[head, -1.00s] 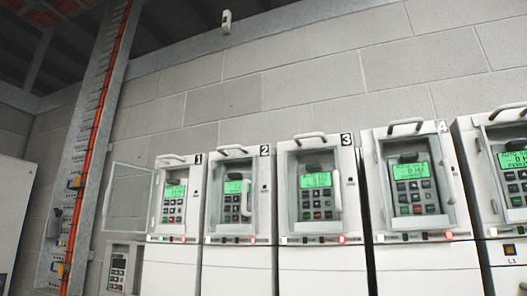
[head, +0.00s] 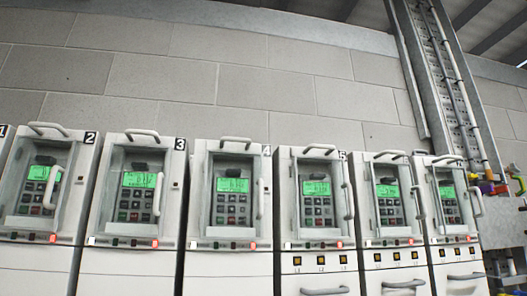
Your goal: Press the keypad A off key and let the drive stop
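A row of drive cabinets fills the lower part of the head view. Each has a green-lit display over a keypad with dark, red and green keys. Keypads show on drive 2 (head: 38,188), drive 3 (head: 137,196), drive 4 (head: 232,201) and drive 5 (head: 317,203). Two more drives stand to the right, with keypads (head: 389,208) and (head: 449,206). Display text is too small to read. I cannot tell which keypad is A. Drive 1 is almost wholly cut off at the left edge. Neither of my grippers is in view.
Handles stick out from the cabinet fronts and tops. Small lamps, some red (head: 154,243), line the ledge below the keypads. A block wall (head: 240,85) stands behind. A metal cable ladder (head: 450,85) and coloured fittings (head: 488,187) are at the right.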

